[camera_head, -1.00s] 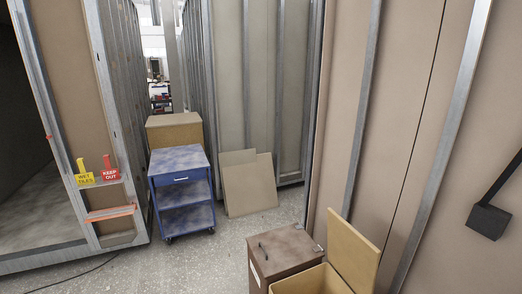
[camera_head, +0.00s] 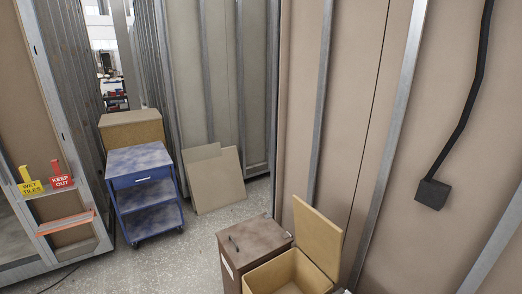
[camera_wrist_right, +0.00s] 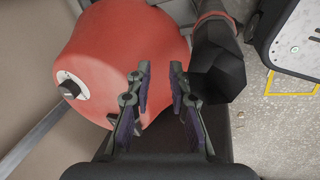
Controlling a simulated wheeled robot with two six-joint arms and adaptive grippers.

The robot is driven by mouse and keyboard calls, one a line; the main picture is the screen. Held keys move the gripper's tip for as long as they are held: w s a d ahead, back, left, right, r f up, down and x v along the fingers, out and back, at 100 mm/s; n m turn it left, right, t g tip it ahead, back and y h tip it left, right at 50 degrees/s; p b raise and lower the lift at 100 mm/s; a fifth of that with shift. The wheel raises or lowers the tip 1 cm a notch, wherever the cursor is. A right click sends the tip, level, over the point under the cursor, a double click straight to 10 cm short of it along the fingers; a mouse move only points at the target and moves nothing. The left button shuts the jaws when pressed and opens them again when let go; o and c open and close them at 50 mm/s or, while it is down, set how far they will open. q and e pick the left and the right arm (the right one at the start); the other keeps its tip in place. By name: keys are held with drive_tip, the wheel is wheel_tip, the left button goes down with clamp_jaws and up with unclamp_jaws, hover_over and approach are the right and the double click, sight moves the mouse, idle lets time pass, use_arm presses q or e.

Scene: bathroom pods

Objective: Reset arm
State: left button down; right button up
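My right gripper (camera_wrist_right: 160,105) shows in the right wrist view. Its two dark fingers are apart, with nothing between them. A large red rounded object (camera_wrist_right: 125,50) with a white-and-black round fitting lies beyond the fingers, at the upper left. I cannot tell whether the fingers touch it. Neither of my arms shows in the head view, and my left gripper is out of sight.
A blue cart (camera_head: 144,190) stands before a cardboard box (camera_head: 131,128). Two boards (camera_head: 218,185) lean on the wall. A brown cabinet (camera_head: 252,245) and an open box (camera_head: 318,238) stand at the front. Yellow (camera_head: 30,184) and red (camera_head: 61,178) signs sit on a wall frame. Floor (camera_head: 190,245) between is clear.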

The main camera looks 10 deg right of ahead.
drive_tip(key=a+f+m+y+b, duration=0.15)
drive_tip(key=a+f, duration=0.25)
drive_tip(key=a, duration=1.2)
wheel_tip(320, 180, down, 9)
drive_tip(key=b, duration=0.8)
drive_tip(key=shift+s+n+y, duration=0.35)
drive_tip(key=shift+s+y, duration=0.1)
drive_tip(key=shift+r, duration=0.1)
